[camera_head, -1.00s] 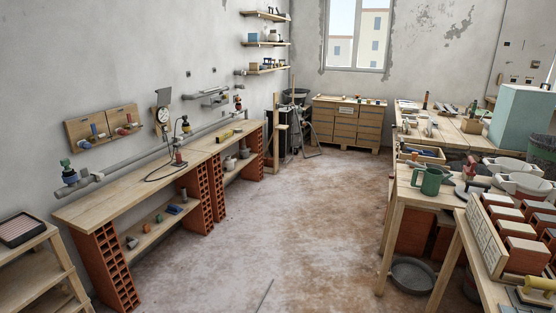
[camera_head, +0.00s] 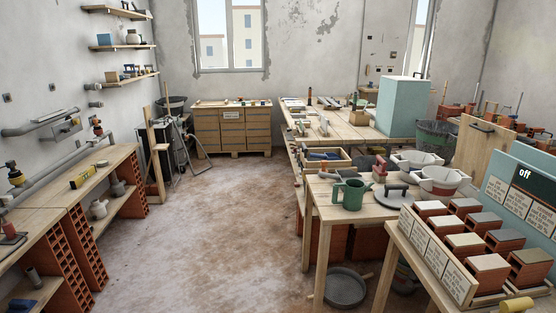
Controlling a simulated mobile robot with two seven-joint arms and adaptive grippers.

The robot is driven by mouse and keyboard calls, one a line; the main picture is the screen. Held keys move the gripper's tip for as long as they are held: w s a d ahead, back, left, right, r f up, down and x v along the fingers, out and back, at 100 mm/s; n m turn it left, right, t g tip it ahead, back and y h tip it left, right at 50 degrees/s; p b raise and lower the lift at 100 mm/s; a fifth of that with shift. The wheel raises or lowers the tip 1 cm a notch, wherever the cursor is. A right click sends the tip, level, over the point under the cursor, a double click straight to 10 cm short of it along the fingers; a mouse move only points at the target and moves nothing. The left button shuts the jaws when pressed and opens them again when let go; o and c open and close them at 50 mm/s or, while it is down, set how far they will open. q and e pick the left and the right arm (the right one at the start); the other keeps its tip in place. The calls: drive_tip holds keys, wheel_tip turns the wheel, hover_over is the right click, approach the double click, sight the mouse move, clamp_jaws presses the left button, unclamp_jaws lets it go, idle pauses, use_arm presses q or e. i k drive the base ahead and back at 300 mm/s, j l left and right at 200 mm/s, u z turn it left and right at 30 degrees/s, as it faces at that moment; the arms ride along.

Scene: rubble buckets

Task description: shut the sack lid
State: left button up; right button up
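I cannot make out a sack with certainty. An upright wooden panel with a dark handle (camera_head: 482,150) stands at the right, behind the near tables; it may be a raised lid, but what is below it is hidden by the bowls and the brick rack. A wooden chest with a small label (camera_head: 232,128) stands on a pallet against the back wall; its top looks flat, with small items on it. Neither of my grippers shows in the head view.
A table with a green watering can (camera_head: 348,195) and white bowls (camera_head: 440,179) stands at the right, before a rack of brick samples (camera_head: 437,252). A round pan (camera_head: 346,287) lies under the table. A workbench (camera_head: 80,185) lines the left wall. The middle floor (camera_head: 210,225) is clear.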

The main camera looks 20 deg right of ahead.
sight(477, 138)
drive_tip(key=i+z, duration=0.8)
drive_tip(key=i+j+z, duration=0.25)
drive_tip(key=z, duration=0.2)
drive_tip(key=i, duration=0.05)
